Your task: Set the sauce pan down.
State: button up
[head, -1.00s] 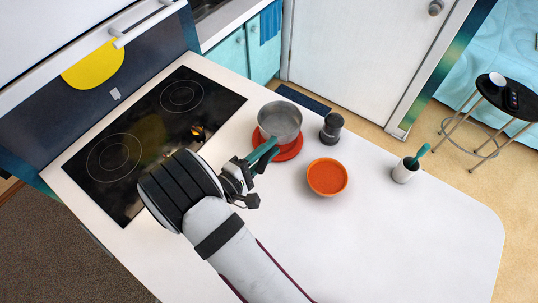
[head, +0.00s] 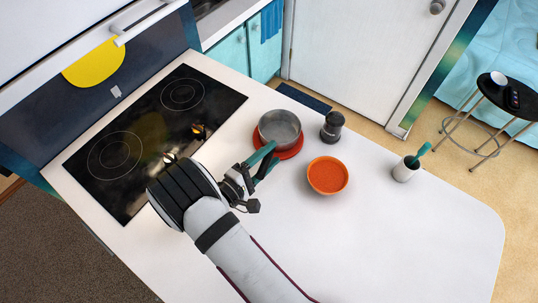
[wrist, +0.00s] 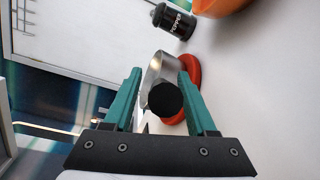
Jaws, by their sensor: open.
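The grey metal sauce pan (head: 280,126) sits upright on a round red trivet (head: 297,149) on the white counter. In the wrist view, the pan (wrist: 160,68) shows behind the round black end of its handle (wrist: 165,99), with the red trivet (wrist: 191,70) beneath it. My gripper (head: 269,155) is at the handle on the near side of the pan. Its teal fingers are open, one on each side of the handle, with gaps visible. In the head view, the fingers largely hide the handle.
A dark pepper mill (head: 332,127) stands close to the right of the pan. An orange bowl (head: 327,175) is nearer, to its right. A white cup with a teal utensil (head: 405,171) stands further right. The black cooktop (head: 150,130) lies left. The front right counter is clear.

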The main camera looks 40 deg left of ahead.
jog(key=s, duration=0.4)
jog(key=s+a+r, duration=0.1)
jog(key=s, duration=0.7)
jog(key=shift+a+r, duration=0.2)
